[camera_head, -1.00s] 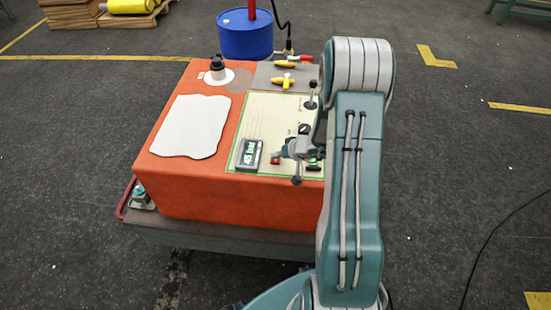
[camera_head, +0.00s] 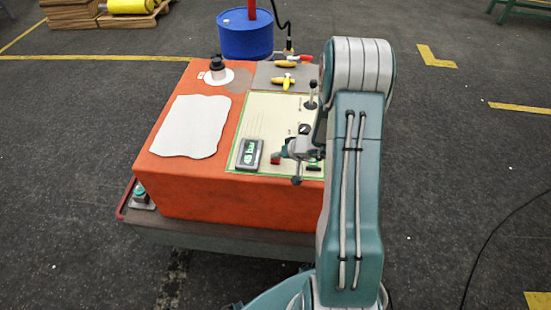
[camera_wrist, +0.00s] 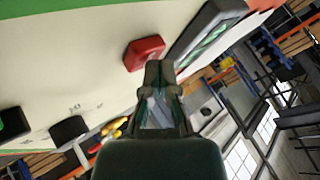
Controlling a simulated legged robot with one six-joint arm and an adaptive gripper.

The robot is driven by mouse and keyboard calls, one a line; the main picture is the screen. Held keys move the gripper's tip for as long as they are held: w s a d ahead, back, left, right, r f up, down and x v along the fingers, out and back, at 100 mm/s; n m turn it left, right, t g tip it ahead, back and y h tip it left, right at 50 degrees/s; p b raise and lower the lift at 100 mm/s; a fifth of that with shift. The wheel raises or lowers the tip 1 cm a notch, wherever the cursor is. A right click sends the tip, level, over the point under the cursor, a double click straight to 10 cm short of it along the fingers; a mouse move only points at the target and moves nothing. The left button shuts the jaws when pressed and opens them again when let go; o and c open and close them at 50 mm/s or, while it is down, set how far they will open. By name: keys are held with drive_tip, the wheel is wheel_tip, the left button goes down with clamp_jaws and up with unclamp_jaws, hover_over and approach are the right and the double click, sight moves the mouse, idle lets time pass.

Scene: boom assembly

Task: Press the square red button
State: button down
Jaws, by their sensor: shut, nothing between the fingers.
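The square red button (camera_head: 275,159) sits on the cream panel (camera_head: 268,118) on top of the orange box, just right of the "45 bar" display (camera_head: 249,155). It also shows in the wrist view (camera_wrist: 144,53), raised from the panel. My gripper (camera_wrist: 161,72) is shut and empty. Its tips overlap the button's lower right edge in the wrist view; I cannot tell if they touch it. In the head view my gripper (camera_head: 285,152) is low over the panel beside the button, partly hidden by my wrist.
A dark display housing (camera_wrist: 207,32) is close beside the fingertips. A black lever (camera_head: 311,92), a black knob (camera_head: 304,129) and yellow-handled valves (camera_head: 286,80) stand on the box. A white sheet (camera_head: 190,126) lies left of the panel. A blue drum (camera_head: 245,36) is behind.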

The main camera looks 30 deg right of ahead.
sight(276, 160)
drive_tip(key=shift+r, duration=0.7)
drive_tip(key=shift+r, duration=2.5)
drive_tip(key=s+a+r+n+g, duration=0.2)
drive_tip(key=s+a+r, duration=0.3)
drive_tip(key=a+r, duration=0.25)
drive_tip(key=s+a+r+n+g, duration=0.1)
drive_tip(key=s+a+r, duration=0.4)
drive_tip(key=r, duration=0.4)
drive_tip(key=s+a+r+h, duration=0.1)
drive_tip(key=s+r+h, duration=0.1)
drive_tip(key=s+r, duration=0.2)
drive_tip(key=s+a+r+h, duration=0.1)
drive_tip(key=s+r+h, duration=0.1)
drive_tip(key=s, duration=0.9)
drive_tip(key=shift+r+t+h, duration=0.4)
drive_tip(key=shift+r, duration=0.45)
